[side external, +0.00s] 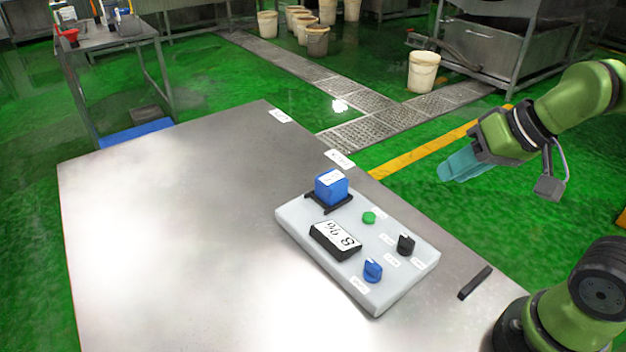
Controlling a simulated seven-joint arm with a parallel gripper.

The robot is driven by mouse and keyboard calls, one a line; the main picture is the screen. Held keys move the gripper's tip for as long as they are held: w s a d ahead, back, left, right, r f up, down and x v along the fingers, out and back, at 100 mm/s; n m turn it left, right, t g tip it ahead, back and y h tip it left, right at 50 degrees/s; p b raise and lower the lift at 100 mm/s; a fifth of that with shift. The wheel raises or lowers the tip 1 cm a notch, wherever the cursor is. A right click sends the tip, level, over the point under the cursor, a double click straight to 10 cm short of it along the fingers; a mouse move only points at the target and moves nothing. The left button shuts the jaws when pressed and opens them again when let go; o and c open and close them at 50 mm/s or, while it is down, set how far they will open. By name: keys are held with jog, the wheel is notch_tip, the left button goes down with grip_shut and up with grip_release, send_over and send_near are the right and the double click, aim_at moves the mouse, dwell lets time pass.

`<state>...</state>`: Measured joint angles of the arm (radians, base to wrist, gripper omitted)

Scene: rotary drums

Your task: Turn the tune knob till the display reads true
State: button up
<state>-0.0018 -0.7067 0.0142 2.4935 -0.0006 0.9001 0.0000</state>
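A pale grey control box (298,222) sits on the metal table. Its display (336,240) is a white face in a black frame, turned in this view; its characters look like "B 96", but I cannot read them surely. A blue knob (373,269) is near the front edge and a black knob (405,243) near the right edge. Both have small white labels too small to read, so I cannot tell which is the tune knob. My gripper (452,172), with teal fingers, is in the air right of the box, apart from both knobs. Its finger gap cannot be made out.
A blue block (331,187) with a white label sits in a black holder on the box, near a green button (369,217). A thin black bar (475,282) lies at the table's right edge. The table (160,220) is clear to the left.

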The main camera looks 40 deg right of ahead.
jog(key=shift+o, duration=1.1)
jog(key=w+a+f+n+g, duration=0.2)
jog(key=w+a+g, duration=0.1)
jog(key=a, duration=0.2)
jog(key=shift+w+a+n+h, duration=0.2)
jog(key=shift+w+n+h, duration=0.05)
jog(key=shift+n+h, duration=0.15)
jog(key=n+g+h, duration=0.1)
jog(key=n+g, duration=0.1)
jog(key=g, duration=0.2)
send_over(374, 264)
notch_tip(374, 264, down, 16)
jog(key=shift+f, duration=0.1)
grip_shut()
